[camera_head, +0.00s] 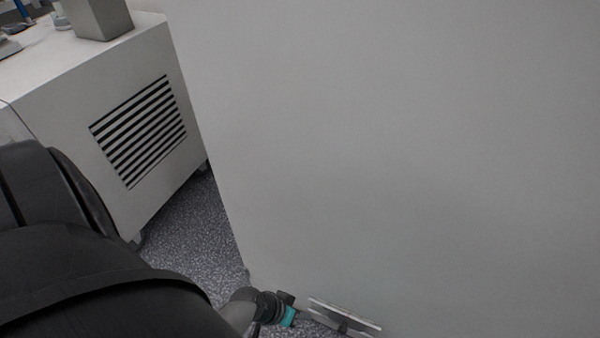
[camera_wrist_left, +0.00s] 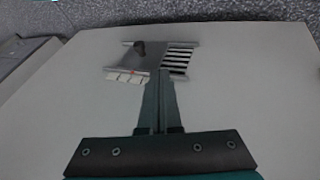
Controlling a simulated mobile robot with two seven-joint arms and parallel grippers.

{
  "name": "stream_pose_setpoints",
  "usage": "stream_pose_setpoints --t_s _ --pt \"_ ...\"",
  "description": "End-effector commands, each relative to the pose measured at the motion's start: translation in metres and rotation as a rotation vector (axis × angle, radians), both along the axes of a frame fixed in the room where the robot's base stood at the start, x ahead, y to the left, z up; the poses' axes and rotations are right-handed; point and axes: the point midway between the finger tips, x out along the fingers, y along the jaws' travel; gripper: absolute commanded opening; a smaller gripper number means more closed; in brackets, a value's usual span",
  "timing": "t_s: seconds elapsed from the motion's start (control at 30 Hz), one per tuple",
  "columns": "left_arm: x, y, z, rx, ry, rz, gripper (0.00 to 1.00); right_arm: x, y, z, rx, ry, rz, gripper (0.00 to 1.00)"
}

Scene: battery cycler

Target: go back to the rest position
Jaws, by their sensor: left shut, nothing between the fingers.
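My left gripper (camera_head: 290,311) shows at the bottom of the head view, low beside a large pale panel, with a teal part on it. In the left wrist view its two dark fingers (camera_wrist_left: 161,78) lie together, shut, with nothing between them. Beyond the fingertips in that view is a grey metal plate (camera_wrist_left: 128,60) with a dark knob and several slots at its right side. I cannot tell whether the fingers touch it. My right gripper is in neither view.
The pale panel (camera_head: 400,150) fills most of the head view. A white cabinet (camera_head: 60,85) with a slatted vent (camera_head: 138,130) stands at the left, with a grey box (camera_head: 98,15) on top. A strip of speckled floor (camera_head: 195,235) shows between them.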

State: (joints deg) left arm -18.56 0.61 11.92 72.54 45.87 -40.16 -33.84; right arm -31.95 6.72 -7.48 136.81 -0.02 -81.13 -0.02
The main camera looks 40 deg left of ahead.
Motion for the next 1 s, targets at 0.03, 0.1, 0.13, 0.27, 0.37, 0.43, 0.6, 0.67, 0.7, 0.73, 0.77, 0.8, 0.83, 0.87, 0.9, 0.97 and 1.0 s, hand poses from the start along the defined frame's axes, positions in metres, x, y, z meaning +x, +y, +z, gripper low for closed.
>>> stream_pose_setpoints --t_s 0.03,0.1,0.13,0.27,0.37,0.43,0.6,0.67,0.7,0.73,0.77,0.8,0.83,0.87,0.9,0.97,1.0 --pt "-0.002 0.001 0.005 0.0 0.0 0.0 0.0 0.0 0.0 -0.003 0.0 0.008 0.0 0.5" --pt "-0.003 0.002 0.008 0.0 -0.001 -0.001 0.0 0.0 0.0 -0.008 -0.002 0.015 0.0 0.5" --pt "-0.003 0.002 0.009 0.0 -0.001 -0.001 0.0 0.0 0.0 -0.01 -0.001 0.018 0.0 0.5" --pt "-0.005 0.003 0.011 0.0 -0.001 -0.001 0.0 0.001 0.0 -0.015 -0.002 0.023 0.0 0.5" --pt "-0.005 0.004 0.011 0.0 -0.001 -0.001 0.0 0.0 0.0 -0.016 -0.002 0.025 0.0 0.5" --pt "-0.005 0.004 0.011 0.0 -0.001 -0.001 0.0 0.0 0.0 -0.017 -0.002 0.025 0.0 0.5" --pt "-0.004 0.002 0.014 0.004 -0.002 -0.015 0.0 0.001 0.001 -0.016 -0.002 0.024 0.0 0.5" --pt "-0.002 0.0 0.019 0.012 -0.003 -0.039 0.0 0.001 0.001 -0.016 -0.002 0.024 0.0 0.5" --pt "0.0 -0.002 0.025 0.02 -0.003 -0.063 0.0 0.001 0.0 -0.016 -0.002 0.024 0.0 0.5" --pt "0.001 -0.004 0.031 0.028 -0.004 -0.085 0.0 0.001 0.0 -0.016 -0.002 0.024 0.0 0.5" --pt "0.003 -0.007 0.037 0.038 -0.003 -0.109 0.0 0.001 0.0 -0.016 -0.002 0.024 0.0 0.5" --pt "0.004 -0.01 0.046 0.054 0.0 -0.142 0.0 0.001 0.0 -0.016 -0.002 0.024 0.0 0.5" --pt "0.005 -0.013 0.053 0.068 0.001 -0.166 0.0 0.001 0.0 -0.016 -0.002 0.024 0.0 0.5" --pt "0.005 -0.015 0.061 0.085 0.005 -0.19 0.0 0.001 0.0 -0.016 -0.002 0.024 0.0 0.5" --pt "0.006 -0.018 0.071 0.108 0.01 -0.218 0.0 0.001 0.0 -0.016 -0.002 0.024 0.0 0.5" --pt "0.006 -0.021 0.087 0.147 0.016 -0.255 0.0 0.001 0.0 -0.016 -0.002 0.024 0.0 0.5" --pt "0.006 -0.023 0.098 0.174 0.02 -0.273 0.0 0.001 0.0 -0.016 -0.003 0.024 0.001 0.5"
